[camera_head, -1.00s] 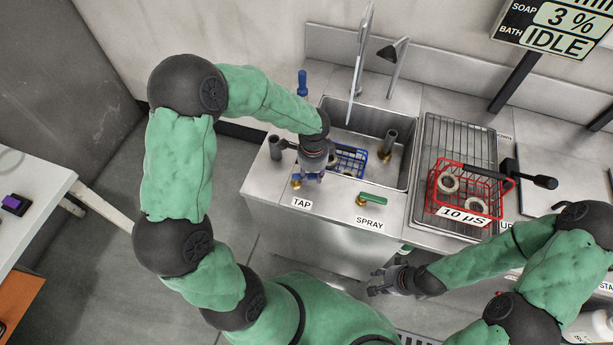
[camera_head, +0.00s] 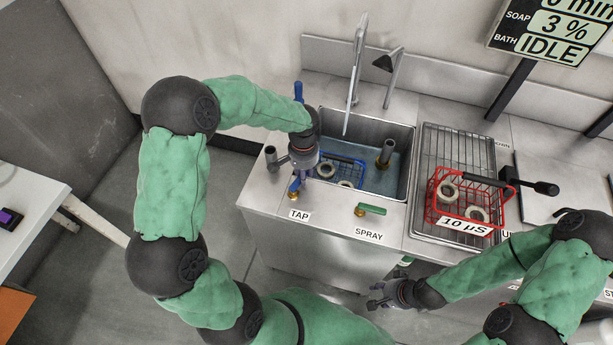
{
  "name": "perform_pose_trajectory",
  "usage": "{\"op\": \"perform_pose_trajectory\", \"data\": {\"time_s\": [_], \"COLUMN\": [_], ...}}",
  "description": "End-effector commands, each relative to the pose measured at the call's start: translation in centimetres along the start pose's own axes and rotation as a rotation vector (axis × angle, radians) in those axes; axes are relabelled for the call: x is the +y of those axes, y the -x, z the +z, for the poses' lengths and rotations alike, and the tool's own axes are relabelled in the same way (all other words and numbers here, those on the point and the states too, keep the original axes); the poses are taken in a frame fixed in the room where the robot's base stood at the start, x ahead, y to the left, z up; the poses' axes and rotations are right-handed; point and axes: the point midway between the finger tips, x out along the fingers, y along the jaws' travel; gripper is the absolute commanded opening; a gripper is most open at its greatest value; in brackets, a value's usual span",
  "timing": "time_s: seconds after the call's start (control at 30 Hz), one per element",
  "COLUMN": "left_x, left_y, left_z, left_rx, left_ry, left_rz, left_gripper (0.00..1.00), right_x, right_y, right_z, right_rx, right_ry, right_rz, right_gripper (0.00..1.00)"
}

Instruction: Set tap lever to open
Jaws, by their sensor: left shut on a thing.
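The tap lever (camera_head: 294,186) is blue, on a brass valve at the sink's front left, just behind the TAP label (camera_head: 299,215). My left gripper (camera_head: 301,172) is directly over it, shut on the lever. The gripper hides much of the lever, so its exact angle is hard to read. The SPRAY lever (camera_head: 372,209) is green and lies sideways on its own brass valve to the right. My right gripper (camera_head: 374,296) is open and empty, in front of the counter.
A red basket (camera_head: 433,205) stands on the rack to the right. A tall faucet (camera_head: 355,75) rises behind. The display (camera_head: 548,30) reads IDLE.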

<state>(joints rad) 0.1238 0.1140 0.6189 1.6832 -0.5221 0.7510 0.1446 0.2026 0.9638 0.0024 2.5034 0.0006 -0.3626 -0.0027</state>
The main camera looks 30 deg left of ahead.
Motion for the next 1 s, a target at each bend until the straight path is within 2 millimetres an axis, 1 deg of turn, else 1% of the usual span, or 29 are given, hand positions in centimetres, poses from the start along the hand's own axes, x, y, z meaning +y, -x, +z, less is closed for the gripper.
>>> {"op": "perform_pose_trajectory", "data": {"time_s": [0.2,0.4,0.63,1.0], "left_x": [-0.8,-1.2,-1.5,-1.6], "left_y": [-0.1,-0.1,0.0,0.0], "left_z": [-0.1,0.0,0.1,0.1], "left_rx": [0.001,-0.001,0.000,-0.001], "left_ry": [0.155,0.248,0.299,0.313], "left_rz": [0.000,0.000,0.000,0.001], "left_gripper": [0.00,0.00,0.00,0.00], "right_x": [0.1,0.2,0.2,0.2], "right_y": [-0.3,-0.5,-0.5,-0.5], "right_z": [0.0,0.0,0.0,0.0], "right_rx": [0.000,0.000,0.000,0.000], "right_ry": [0.000,0.000,0.000,0.000], "right_rz": [0.000,0.000,0.000,0.000], "right_gripper": [0.40,0.40,0.40,0.40]}}
